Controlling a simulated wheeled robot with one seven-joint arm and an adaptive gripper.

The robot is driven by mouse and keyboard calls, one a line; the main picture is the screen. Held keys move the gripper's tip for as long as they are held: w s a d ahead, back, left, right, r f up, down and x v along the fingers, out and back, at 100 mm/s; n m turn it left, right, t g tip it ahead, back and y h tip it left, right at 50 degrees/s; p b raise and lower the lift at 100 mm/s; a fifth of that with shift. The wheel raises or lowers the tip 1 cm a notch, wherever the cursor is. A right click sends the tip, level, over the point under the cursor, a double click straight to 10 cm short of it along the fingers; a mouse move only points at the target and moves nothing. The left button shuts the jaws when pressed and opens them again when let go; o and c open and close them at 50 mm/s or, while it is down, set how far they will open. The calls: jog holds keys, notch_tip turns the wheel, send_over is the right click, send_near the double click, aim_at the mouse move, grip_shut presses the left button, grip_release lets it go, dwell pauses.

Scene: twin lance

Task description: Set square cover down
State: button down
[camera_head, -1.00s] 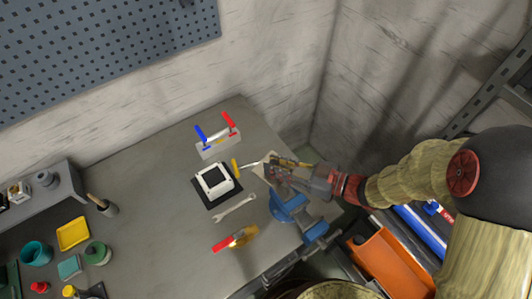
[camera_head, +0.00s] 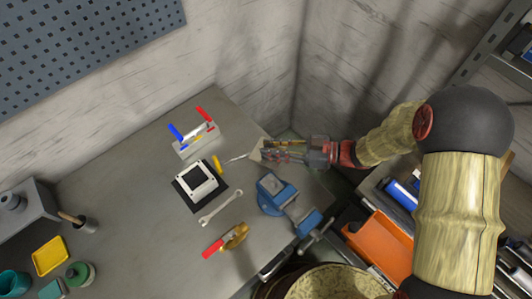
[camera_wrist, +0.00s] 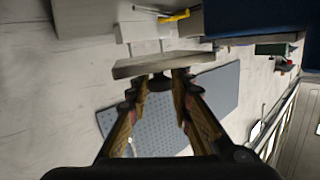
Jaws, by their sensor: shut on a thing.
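The square cover is a thin grey-beige plate (camera_wrist: 165,63), seen nearly edge-on in the wrist view across my fingertips. My gripper (camera_wrist: 158,82) is shut on it. In the head view, my gripper (camera_head: 266,151) is at the right part of the bench, behind the blue vise, with a small pale part of the cover (camera_head: 256,152) showing at its tips. The cover looks tilted up, and I cannot tell its height above the bench. A white square housing (camera_head: 197,182) with a dark opening sits on a black mat (camera_head: 182,196), left of my gripper.
A grey block with red and blue handled tools (camera_head: 196,145) stands behind the housing. A yellow-handled tool (camera_head: 217,165) and a wrench (camera_head: 221,208) lie near it. The blue vise (camera_head: 275,193) and a red-and-yellow tool (camera_head: 228,241) are at the front right. Bare bench lies left of the mat.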

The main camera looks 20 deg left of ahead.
jog(key=f, duration=0.1)
jog(key=w+a+f, duration=0.1)
jog(key=w+a+f+b, duration=0.1)
jog(key=shift+w+f, duration=0.15)
jog(key=shift+f, duration=0.25)
jog(key=f+b, duration=0.1)
jog(key=f, duration=0.1)
jog(key=f+b, duration=0.1)
jog(key=shift+w+a+f, duration=0.2)
jog(key=shift+f, duration=0.2)
jog(key=shift+r, duration=0.1)
jog(key=c, duration=1.6)
grip_release()
jog(key=shift+c, duration=0.2)
jog(key=shift+o, duration=0.3)
jog(key=shift+d, duration=0.3)
jog(key=p+v, duration=0.2)
jog(key=v, duration=0.5)
